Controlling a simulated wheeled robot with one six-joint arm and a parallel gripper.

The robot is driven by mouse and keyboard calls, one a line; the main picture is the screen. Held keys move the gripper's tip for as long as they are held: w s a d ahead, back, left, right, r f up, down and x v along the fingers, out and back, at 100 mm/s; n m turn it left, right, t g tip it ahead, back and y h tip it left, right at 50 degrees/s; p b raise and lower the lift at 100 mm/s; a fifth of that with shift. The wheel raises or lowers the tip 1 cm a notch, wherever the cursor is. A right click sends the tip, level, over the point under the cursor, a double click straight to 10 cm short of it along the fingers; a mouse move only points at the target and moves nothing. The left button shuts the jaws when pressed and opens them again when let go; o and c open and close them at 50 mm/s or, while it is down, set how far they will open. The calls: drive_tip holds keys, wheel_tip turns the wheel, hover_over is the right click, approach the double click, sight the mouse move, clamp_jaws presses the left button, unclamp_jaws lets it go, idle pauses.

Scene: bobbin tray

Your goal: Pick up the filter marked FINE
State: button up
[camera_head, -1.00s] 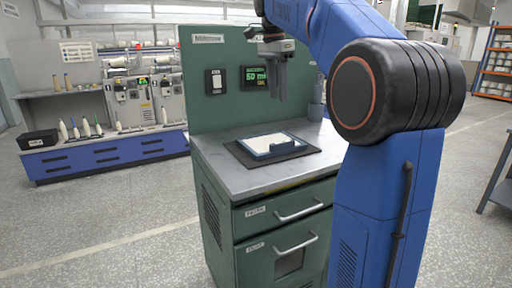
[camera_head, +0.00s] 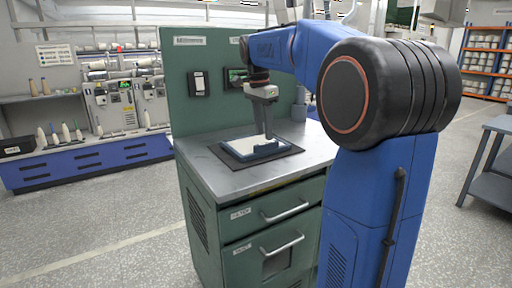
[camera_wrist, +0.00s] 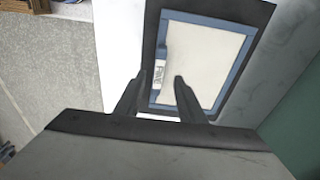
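The filter (camera_head: 245,148) is a flat panel with a white face and a blue frame. It lies on a dark mat (camera_head: 226,159) on the steel top of a green cabinet. In the wrist view the filter (camera_wrist: 205,62) shows a white label (camera_wrist: 160,66) reading FINE on a raised bar along its left side. My gripper (camera_head: 268,138) points down just over the filter. In the wrist view my gripper (camera_wrist: 161,78) is open, one fingertip on each side of the bar, with gaps visible. I cannot tell how far above the mat the tips are.
The green back panel (camera_head: 203,110) rises behind the worktop, with a dark display (camera_head: 237,77) partly behind my arm. A grey cylinder (camera_head: 299,106) stands at the back right. The worktop (camera_head: 215,178) in front of the mat is bare.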

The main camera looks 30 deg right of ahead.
sight(266, 143)
drive_tip(key=shift+s+d+f, duration=0.1)
drive_tip(key=shift+d+f, duration=0.15)
drive_tip(key=shift+f, duration=0.95)
drive_tip(key=shift+d+f, duration=0.2)
drive_tip(key=shift+f, duration=0.95)
clamp_jaws()
drive_tip(key=shift+r, duration=0.1)
